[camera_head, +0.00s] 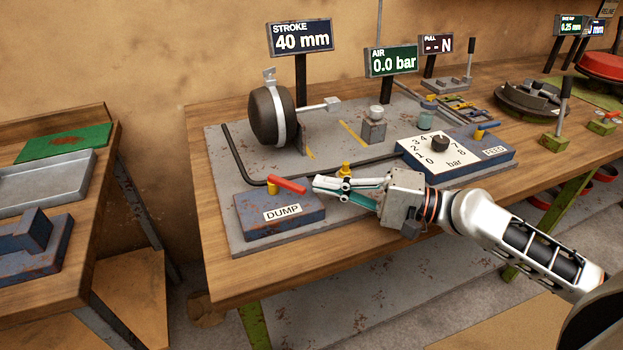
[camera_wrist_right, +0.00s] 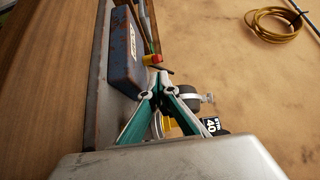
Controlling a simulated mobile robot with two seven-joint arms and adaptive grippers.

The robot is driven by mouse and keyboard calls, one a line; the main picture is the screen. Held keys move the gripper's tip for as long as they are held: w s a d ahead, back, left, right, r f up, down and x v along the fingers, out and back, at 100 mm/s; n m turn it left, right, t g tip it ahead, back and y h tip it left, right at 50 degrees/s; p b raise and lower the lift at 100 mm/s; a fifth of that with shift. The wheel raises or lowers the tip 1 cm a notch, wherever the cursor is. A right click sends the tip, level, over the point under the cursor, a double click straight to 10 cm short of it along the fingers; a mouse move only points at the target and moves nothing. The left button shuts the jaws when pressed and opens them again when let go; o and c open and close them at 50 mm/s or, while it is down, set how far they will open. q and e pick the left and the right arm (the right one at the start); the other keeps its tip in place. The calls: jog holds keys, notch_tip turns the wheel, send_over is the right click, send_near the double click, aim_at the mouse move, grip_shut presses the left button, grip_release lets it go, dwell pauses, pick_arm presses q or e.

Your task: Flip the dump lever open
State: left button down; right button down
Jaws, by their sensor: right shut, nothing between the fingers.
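The dump lever is a short red handle (camera_head: 288,185) on a yellow pivot. It sits on top of a rusty blue box labelled DUMP (camera_head: 280,213) at the front left of the grey plate. My right gripper (camera_head: 316,187) is shut and empty, its tips just right of the red handle's end; I cannot tell whether they touch. In the right wrist view the blue box (camera_wrist_right: 126,55) and the red and yellow lever (camera_wrist_right: 152,60) lie just beyond my gripper tips (camera_wrist_right: 155,92). My left gripper is not in view.
A dial box marked bar (camera_head: 455,155) stands to the right. The air display (camera_head: 394,61) reads 0.0 bar and the stroke display (camera_head: 300,37) 40 mm.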

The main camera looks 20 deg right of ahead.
aim_at(310, 196)
jog(key=shift+w+a+r+p, duration=0.15)
jog(key=shift+w+a+p, duration=0.05)
jog(key=shift+w+a, duration=0.2)
jog(key=shift+w+a+r+p, duration=0.15)
jog(key=shift+w+a, duration=0.1)
jog(key=shift+a, duration=0.2)
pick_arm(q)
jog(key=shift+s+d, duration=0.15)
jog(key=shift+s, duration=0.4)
pick_arm(e)
jog(key=shift+w+a+f, duration=0.25)
jog(key=shift+w+a, duration=0.1)
jog(key=shift+a, duration=0.2)
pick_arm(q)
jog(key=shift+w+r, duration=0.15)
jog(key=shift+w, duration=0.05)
